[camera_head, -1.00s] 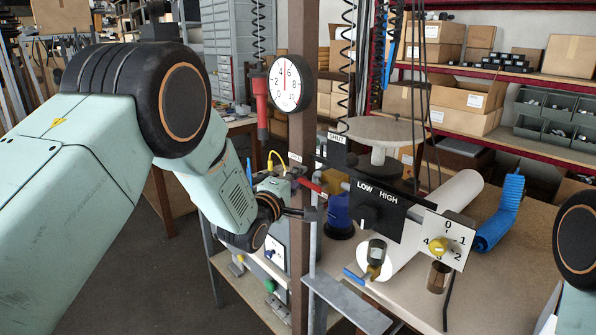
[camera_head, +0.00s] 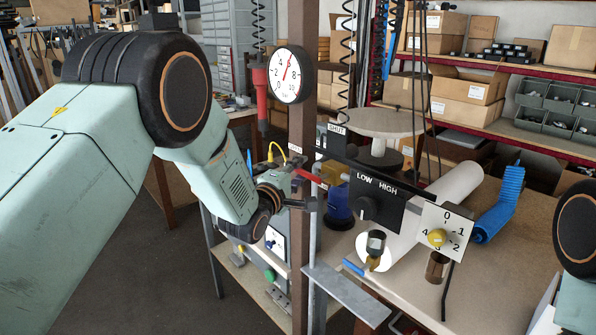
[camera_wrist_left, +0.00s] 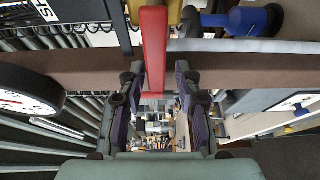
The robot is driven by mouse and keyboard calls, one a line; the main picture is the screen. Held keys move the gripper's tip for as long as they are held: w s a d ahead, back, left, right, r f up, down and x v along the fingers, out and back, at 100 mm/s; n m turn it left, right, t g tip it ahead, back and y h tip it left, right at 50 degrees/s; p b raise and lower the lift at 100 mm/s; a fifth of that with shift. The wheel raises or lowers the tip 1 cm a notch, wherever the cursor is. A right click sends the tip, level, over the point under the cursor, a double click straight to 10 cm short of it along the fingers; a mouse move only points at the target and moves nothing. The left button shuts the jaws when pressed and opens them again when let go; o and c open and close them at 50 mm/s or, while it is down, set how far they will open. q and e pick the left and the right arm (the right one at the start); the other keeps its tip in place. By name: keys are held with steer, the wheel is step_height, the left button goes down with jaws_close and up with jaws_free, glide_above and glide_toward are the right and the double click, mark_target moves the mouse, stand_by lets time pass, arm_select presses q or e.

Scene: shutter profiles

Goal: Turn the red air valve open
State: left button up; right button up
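The red air valve handle (camera_head: 309,176) is a flat bar by the brown post, below the black plate with a SHUT label (camera_head: 337,128). In the left wrist view the handle (camera_wrist_left: 154,45) reaches down from the top, its end between the fingertips. My left gripper (camera_head: 308,204) is at the post, just below the handle; in its wrist view the fingers (camera_wrist_left: 158,82) stand apart on either side of the bar, with a gap at least on the right. Contact cannot be told. The post hides part of the handle's mount. My right gripper is out of view.
The brown post (camera_head: 302,240) stands close to my left gripper. A gauge (camera_head: 286,74) hangs on it, its needle right of upright. A LOW/HIGH switch panel (camera_head: 385,203), a numbered dial plate (camera_head: 446,232) and a blue coiled hose (camera_head: 498,205) are to the right.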

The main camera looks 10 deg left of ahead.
arm_select(q)
steer(key=shift+a+r, duration=0.1)
steer(key=v, duration=1.2)
stand_by(0.4)
steer(key=s+a+f+m+g+y+b, duration=0.15)
steer(key=s+f+m+g+b, duration=0.35)
steer(key=f, duration=0.7)
steer(key=s+a+f+m+g+y, duration=0.1)
steer(key=s+f+m+g+y, duration=0.15)
steer(key=s+f+m, duration=0.7)
steer(key=s+a+f+g+b, duration=0.1)
steer(key=s+f+g+b, duration=0.8)
steer(key=s+f, duration=1.8)
step_height(320, 180, down, 5)
steer(key=b, duration=0.6)
steer(key=shift+s+a+r+g, duration=0.2)
steer(key=shift+s+a+g, duration=0.15)
